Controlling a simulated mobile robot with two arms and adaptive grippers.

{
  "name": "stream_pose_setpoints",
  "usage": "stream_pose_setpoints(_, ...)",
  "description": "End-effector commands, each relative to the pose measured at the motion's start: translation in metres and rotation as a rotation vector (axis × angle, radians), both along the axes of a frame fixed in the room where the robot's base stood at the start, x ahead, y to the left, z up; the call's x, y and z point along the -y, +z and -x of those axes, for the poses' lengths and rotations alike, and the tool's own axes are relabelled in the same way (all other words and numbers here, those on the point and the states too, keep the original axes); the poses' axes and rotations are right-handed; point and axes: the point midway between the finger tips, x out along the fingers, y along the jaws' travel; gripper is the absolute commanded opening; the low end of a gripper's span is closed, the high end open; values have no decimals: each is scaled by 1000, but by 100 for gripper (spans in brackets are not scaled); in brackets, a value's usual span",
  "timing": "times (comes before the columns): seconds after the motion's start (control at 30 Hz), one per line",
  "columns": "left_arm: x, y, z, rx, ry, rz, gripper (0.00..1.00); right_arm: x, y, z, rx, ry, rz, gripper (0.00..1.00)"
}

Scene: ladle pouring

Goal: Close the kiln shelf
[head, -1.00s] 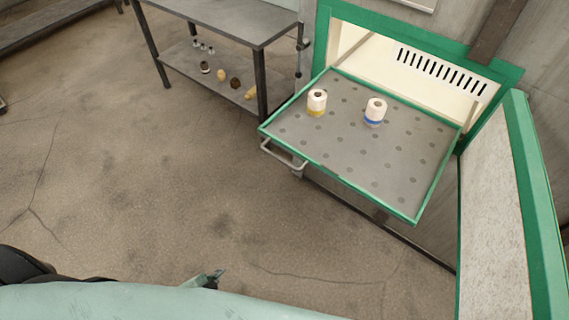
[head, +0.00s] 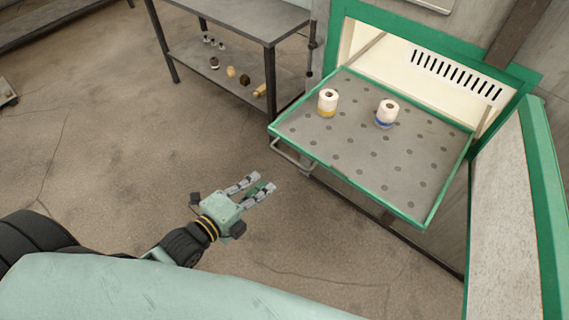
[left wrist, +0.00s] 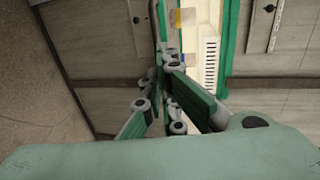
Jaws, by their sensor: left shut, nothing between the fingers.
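The kiln shelf (head: 385,160) is a grey perforated tray with a green rim, pulled out of the kiln (head: 440,45). A metal handle (head: 290,157) is on its front edge, at the left end. Two pale rolls stand on the shelf, one with a yellow band (head: 327,103) and one with a blue band (head: 387,114). My left gripper (head: 263,183) is shut and empty, below and left of the handle and apart from it. In the left wrist view its fingers (left wrist: 168,90) point toward the cream kiln opening (left wrist: 208,50). My right gripper is not in view.
The kiln door (head: 510,200) stands open at the right, beside the shelf. A grey two-level table (head: 240,20) with small items on its lower level stands left of the kiln. The floor (head: 130,140) in front is clear.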

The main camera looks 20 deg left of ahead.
Motion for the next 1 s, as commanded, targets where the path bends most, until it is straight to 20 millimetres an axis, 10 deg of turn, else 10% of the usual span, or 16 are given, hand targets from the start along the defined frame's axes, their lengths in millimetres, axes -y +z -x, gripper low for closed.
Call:
stream_pose_setpoints(0.5,28,-16,-82,-1,1,2,0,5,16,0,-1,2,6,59)
stream_pose_setpoints(1.0,34,-22,-96,-1,0,1,0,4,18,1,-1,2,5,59)
